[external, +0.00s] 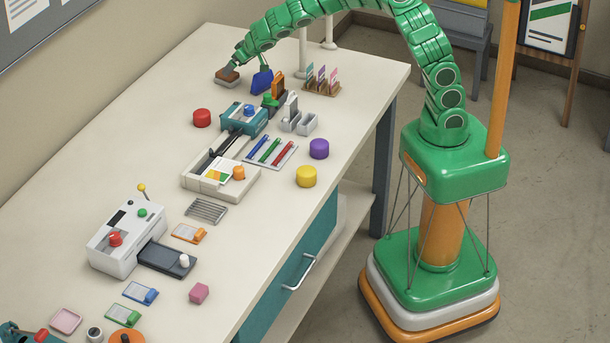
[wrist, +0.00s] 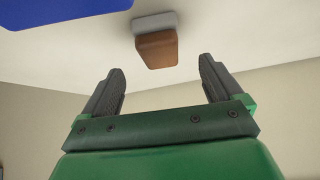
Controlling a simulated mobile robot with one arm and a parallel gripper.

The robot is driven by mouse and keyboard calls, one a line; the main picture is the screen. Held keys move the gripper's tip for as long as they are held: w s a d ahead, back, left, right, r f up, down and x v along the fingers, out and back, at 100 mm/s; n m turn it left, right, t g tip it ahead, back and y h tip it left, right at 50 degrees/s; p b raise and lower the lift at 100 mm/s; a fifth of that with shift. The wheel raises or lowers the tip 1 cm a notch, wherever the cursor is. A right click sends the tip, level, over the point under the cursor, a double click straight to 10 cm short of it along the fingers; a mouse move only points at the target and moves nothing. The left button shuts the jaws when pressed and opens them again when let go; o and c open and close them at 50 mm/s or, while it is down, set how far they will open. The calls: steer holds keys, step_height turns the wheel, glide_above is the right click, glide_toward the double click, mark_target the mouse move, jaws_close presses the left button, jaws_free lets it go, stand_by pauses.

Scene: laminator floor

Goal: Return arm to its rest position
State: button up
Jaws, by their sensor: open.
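My green arm arches from its base on the right over to the back of the table. My gripper (external: 251,62) is at its end, low over the far part of the table; it also shows in the wrist view (wrist: 164,86). Its two dark fingers are spread apart with nothing between them. A brown block with a grey base (external: 228,77) stands by the fingers in the external view. In the wrist view the brown block (wrist: 157,49) is beyond the fingertips, apart from them.
A blue object (external: 262,81) stands close to my gripper, with an orange upright piece (external: 278,88) and a card rack (external: 322,88) to its right. White posts (external: 303,52) rise behind. A red cylinder (external: 201,118) and teal device (external: 244,119) are nearer. The table (external: 95,196) has bare areas.

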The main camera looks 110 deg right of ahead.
stand_by(0.6)
steer(key=w+a+r+n+y, duration=0.1)
steer(key=a+r+n, duration=0.1)
steer(key=a+r, duration=0.45)
steer(key=w+a+r+n+y, duration=0.1)
steer(key=a+r, duration=0.2)
steer(key=a, duration=0.6)
steer(key=w+a+r+n+y, duration=0.1)
steer(key=a+r+n, duration=0.1)
steer(key=a+r, duration=0.35)
steer(key=s+a+r+n+y, duration=0.15)
steer(key=s+a, duration=0.25)
steer(key=a, duration=0.8)
steer(key=s+a+n+g, duration=0.1)
steer(key=s+a+g, duration=0.1)
steer(key=s+a, duration=0.5)
steer(key=s+a+n+g+y, duration=0.1)
steer(key=s+a, duration=0.6)
steer(key=s, duration=0.9)
steer(key=s+a+n+g+y, duration=0.1)
steer(key=s+a+n+g, duration=0.1)
steer(key=s+a, duration=0.5)
steer(key=s+g, duration=0.1)
steer(key=s, duration=0.3)
steer(key=shift+s+a+f+n, duration=0.15)
steer(key=shift+s+a+n, duration=0.05)
steer(key=shift+a+n, duration=0.15)
steer(key=shift+o, duration=0.5)
